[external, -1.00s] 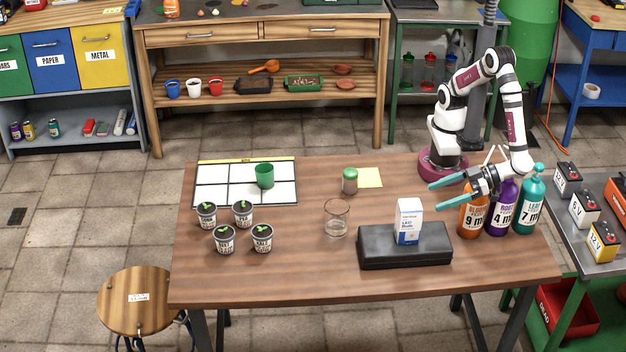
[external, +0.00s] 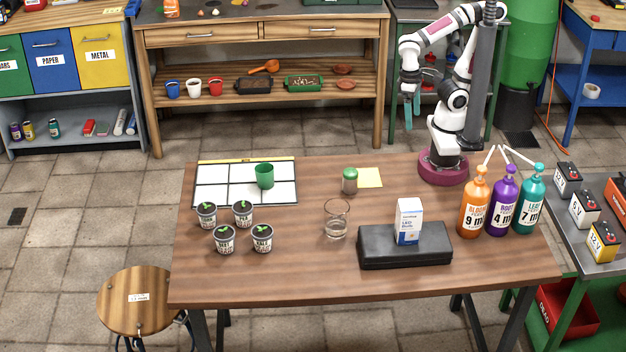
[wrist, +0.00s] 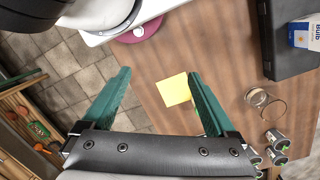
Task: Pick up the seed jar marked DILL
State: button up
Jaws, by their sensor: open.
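A small jar with a green lid (external: 349,181) stands upright near the back middle of the table, beside a yellow note (external: 369,177). Its label is too small to read, so I cannot confirm DILL. My gripper (external: 411,112) is raised above and behind the table's back edge, fingers pointing down, right of and well apart from the jar. In the wrist view my gripper (wrist: 159,75) is open with nothing between its teal fingers.
A glass beaker (external: 337,220) stands in front of the jar. A green cup (external: 264,176) is on the white grid mat (external: 213,192), with several seedling pots nearby. A black case (external: 405,247) bears a white box (external: 408,221). Pump bottles (external: 503,203) stand at right.

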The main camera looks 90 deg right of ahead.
jog(key=t+y, duration=0.1)
jog(key=y, duration=0.1)
jog(key=n+t+h, duration=0.9)
jog(key=n+t, duration=0.3)
jog(key=n, duration=2.4)
send_over(342, 188)
jog(key=s+a, duration=0.5)
jog(key=s, duration=0.4)
jog(key=f, duration=1.7)
jog(key=shift+a+f, duration=0.2)
jog(key=shift+f, duration=0.2)
jog(key=x, duration=1.1)
jog(key=shift+w+d, duration=0.1)
jog(key=shift+w, duration=0.1)
jog(key=shift+r, duration=0.1)
jog(key=c, duration=1.5)
jog(key=shift+o, duration=0.2)
